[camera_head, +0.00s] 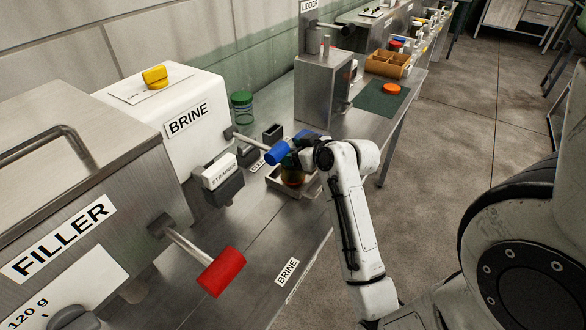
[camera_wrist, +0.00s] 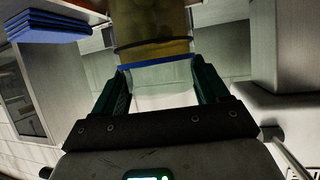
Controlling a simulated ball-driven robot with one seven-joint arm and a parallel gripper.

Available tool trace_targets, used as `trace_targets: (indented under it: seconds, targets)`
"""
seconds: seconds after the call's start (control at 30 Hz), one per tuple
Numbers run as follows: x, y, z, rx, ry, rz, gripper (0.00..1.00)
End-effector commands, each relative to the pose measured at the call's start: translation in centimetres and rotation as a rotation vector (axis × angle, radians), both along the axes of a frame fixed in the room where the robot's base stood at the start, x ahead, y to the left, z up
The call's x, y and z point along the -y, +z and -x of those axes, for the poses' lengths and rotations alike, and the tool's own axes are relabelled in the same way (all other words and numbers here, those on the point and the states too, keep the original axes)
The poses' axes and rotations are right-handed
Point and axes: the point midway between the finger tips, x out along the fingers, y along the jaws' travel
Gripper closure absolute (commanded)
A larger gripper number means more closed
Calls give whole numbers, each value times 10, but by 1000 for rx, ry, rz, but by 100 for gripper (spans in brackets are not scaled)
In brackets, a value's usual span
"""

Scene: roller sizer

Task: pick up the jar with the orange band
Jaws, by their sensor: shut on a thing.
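A glass jar with yellow-brown contents (camera_wrist: 152,25) stands between the two dark green fingers of my gripper (camera_wrist: 165,88) in the wrist view. The fingers are shut on its clear part. A thin blue band runs around it there; I cannot make out an orange band. In the head view the jar (camera_head: 292,177) shows partly below my gripper (camera_head: 300,158), over or in a small metal tray (camera_head: 311,190). My gripper and arm hide much of it, and I cannot tell whether it touches the tray.
The brine machine's blue lever handle (camera_head: 278,153) is close beside my gripper. A red filler handle (camera_head: 222,271) juts out in front. A green-lidded jar (camera_head: 241,108) stands behind. An orange disc (camera_head: 391,88) lies on a green mat (camera_head: 372,103). Open floor lies to the right.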

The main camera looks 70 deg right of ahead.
Motion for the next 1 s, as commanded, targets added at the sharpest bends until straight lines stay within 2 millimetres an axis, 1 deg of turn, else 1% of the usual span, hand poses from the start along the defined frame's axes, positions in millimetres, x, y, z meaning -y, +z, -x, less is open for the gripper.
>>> trace_targets:
  seconds: [0.03, 0.07, 0.33, 0.57, 0.73, 0.83, 0.93, 1.0]
  targets:
    - [0, 0, 0, 0, 0, 0, 63]
    - [0, 0, 0, 0, 0, 0, 66]
    - [0, 0, 0, 0, 0, 0, 92]
    - [0, 1, 0, 1, 0, 2, 93]
    - [0, 8, 0, 3, 1, 3, 93]
    - [0, 16, -1, 4, 1, 6, 93]
    - [1, 32, -1, 5, 0, 7, 93]
    - [-1, 44, 9, 5, -4, 7, 93]
